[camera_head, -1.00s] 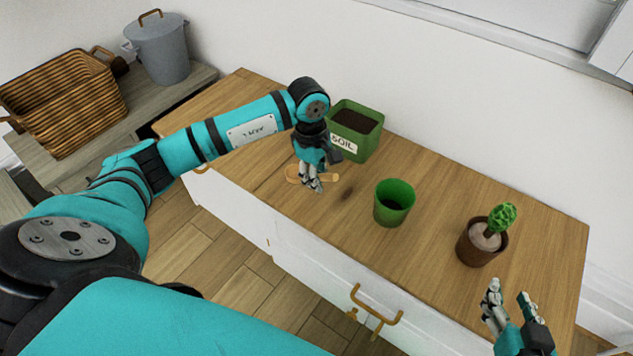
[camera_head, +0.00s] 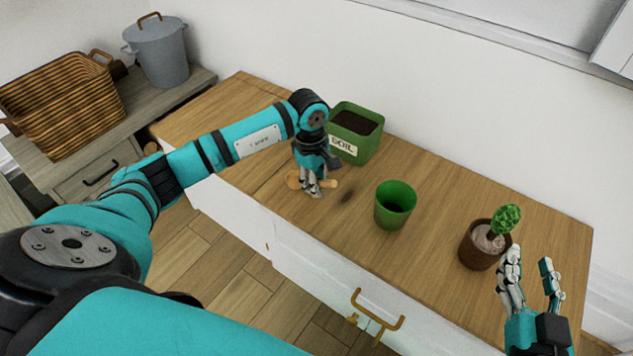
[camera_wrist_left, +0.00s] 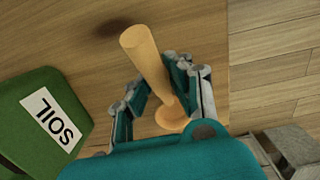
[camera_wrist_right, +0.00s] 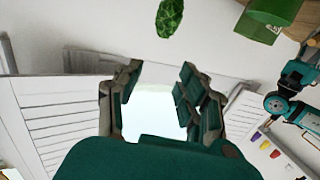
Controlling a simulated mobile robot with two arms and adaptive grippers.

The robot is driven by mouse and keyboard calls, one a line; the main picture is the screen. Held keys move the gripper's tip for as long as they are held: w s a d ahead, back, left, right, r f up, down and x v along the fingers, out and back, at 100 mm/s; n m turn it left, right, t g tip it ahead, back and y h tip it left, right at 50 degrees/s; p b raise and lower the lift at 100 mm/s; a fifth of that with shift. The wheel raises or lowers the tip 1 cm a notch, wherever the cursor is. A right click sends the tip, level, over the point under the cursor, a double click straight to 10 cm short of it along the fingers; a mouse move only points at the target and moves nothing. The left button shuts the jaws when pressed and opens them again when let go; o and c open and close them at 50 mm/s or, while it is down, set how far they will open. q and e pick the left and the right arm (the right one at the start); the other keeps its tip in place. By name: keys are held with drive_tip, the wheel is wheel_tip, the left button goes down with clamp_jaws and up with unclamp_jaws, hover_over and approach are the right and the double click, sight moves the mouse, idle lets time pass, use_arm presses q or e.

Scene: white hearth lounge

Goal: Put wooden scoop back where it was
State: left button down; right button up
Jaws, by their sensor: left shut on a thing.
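The wooden scoop (camera_head: 293,181) is light wood and shows on both sides of my left gripper (camera_head: 313,190), in front of the soil box. In the left wrist view the scoop (camera_wrist_left: 146,56) lies between the fingers of my left gripper (camera_wrist_left: 160,95), which is shut on it, its handle pointing up and left. Whether the scoop touches the wooden top cannot be told. The green soil box (camera_head: 354,133) holds dark soil and is labelled SOIL; it also shows in the left wrist view (camera_wrist_left: 30,115). My right gripper (camera_head: 532,280) is open and empty near the cactus pot.
A green pot (camera_head: 395,206) stands mid-top on the wooden cabinet (camera_head: 440,205). A brown pot with a cactus (camera_head: 484,243) stands to its right. A dark patch lies beside the scoop. A wicker basket (camera_head: 65,105) and a grey lidded bin (camera_head: 158,55) stand at the left.

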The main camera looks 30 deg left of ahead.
use_arm(q)
drive_tip(key=c, duration=1.2)
unclamp_jaws()
drive_tip(key=shift+c, duration=0.2)
